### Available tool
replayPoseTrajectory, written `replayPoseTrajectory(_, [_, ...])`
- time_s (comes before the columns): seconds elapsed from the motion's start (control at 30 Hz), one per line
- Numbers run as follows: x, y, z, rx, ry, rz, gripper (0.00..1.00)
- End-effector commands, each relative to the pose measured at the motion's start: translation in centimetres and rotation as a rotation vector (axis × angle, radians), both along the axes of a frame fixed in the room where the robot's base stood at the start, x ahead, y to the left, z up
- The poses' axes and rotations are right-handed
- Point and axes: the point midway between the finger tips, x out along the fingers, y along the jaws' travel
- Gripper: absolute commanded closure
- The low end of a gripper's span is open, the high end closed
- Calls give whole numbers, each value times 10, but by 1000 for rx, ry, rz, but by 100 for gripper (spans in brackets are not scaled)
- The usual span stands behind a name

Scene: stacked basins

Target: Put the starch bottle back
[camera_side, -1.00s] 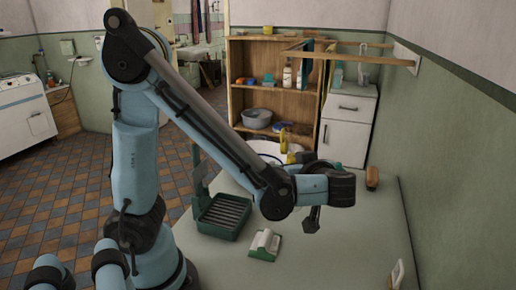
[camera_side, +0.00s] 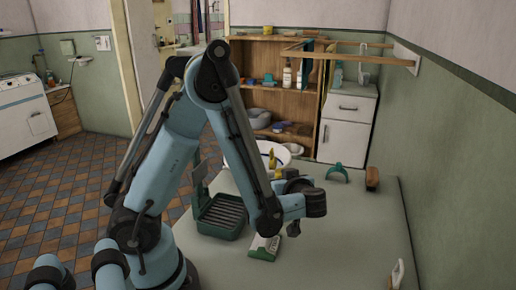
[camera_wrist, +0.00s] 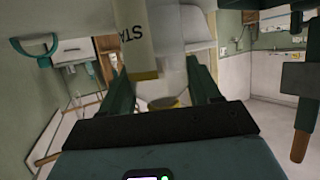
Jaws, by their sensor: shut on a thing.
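The starch bottle (camera_wrist: 137,38) shows in the wrist view as a pale column with dark letters "STA" and a yellow band low down. It stands between the dark green fingers of my gripper (camera_wrist: 160,66), which are shut on it. Its upper part runs out of the picture. In the side view my wrist is above the table, right of the green ribbed tray (camera_side: 222,214). A small yellow shape (camera_side: 272,159) shows just behind my wrist; I cannot tell if it belongs to the bottle. My fingers are not clear there.
A green-and-white object (camera_side: 265,246) lies on the table (camera_side: 345,250) below my forearm. A teal arch (camera_side: 336,173) and a brown brush-like block (camera_side: 372,178) sit at the back. A wooden shelf (camera_side: 265,98) and white cabinet (camera_side: 344,130) stand beyond. The table's right part is mostly clear.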

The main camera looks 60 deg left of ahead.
Motion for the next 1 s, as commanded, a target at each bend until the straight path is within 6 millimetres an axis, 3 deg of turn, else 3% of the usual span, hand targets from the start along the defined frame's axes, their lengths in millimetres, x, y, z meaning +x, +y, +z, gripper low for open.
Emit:
replayPoseTrajectory(0.4, [0, 0, -4, 0, 0, 0, 67])
replayPoseTrajectory(0.43, [0, 0, -4, 0, 0, 0, 35])
replayPoseTrajectory(0.57, [0, 0, -4, 0, 0, 0, 15])
replayPoseTrajectory(1.0, [0, -3, 1, 0, 0, -2, 12])
